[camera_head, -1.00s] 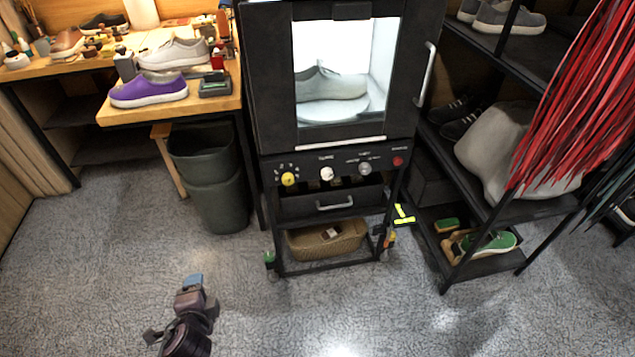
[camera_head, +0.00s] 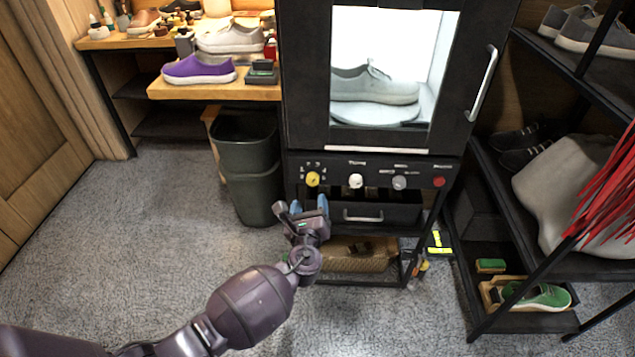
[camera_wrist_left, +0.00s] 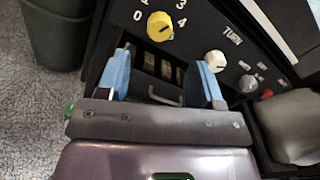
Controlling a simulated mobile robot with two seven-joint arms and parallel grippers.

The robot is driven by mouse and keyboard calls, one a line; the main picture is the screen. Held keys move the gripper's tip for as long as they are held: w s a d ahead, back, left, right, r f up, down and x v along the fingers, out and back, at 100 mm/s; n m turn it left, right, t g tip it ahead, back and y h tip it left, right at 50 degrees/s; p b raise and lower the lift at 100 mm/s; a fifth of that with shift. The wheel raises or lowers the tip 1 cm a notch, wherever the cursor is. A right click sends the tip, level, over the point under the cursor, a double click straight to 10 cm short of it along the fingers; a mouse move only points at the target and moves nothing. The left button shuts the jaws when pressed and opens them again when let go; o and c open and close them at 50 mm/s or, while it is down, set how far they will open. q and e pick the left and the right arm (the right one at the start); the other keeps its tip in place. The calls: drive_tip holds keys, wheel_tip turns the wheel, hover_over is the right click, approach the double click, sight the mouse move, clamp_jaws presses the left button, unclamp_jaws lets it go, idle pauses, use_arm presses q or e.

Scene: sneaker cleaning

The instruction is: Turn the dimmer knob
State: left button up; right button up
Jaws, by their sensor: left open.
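A control panel (camera_head: 370,178) sits on the front of the black cabinet below its lit window. It carries a yellow knob (camera_head: 312,179) with a number scale, a white knob (camera_head: 355,181), a grey knob (camera_head: 399,183) and a red button (camera_head: 439,181). No readable label tells which is the dimmer. My left gripper (camera_head: 303,206) is open and empty, just below the yellow knob and apart from it. In the left wrist view the yellow knob (camera_wrist_left: 159,26) lies beyond the blue fingertips (camera_wrist_left: 165,72), its pointer slot near 0. The white knob (camera_wrist_left: 215,61) shows near the right finger. My right gripper is out of view.
A drawer handle (camera_head: 363,215) sticks out under the panel, with a wicker basket (camera_head: 350,258) below. A dark bin (camera_head: 248,170) stands left of the cabinet. A shoe rack (camera_head: 520,230) stands to the right. The floor in front is clear.

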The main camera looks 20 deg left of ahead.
sight(312, 183)
use_arm(q)
drive_tip(key=x, duration=0.2)
drive_tip(key=b+x, duration=0.1)
drive_tip(key=x, duration=0.4)
drive_tip(key=shift+w+a+f+b, duration=0.1)
drive_tip(key=shift+w+f+b, duration=0.2)
drive_tip(key=shift+w, duration=0.1)
drive_tip(key=shift+w+a+r, duration=0.15)
drive_tip(key=shift+w+a, duration=0.05)
drive_tip(key=shift+w, duration=0.35)
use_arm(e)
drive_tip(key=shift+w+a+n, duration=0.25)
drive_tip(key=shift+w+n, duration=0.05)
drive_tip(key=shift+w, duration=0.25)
use_arm(q)
drive_tip(key=c, duration=0.9)
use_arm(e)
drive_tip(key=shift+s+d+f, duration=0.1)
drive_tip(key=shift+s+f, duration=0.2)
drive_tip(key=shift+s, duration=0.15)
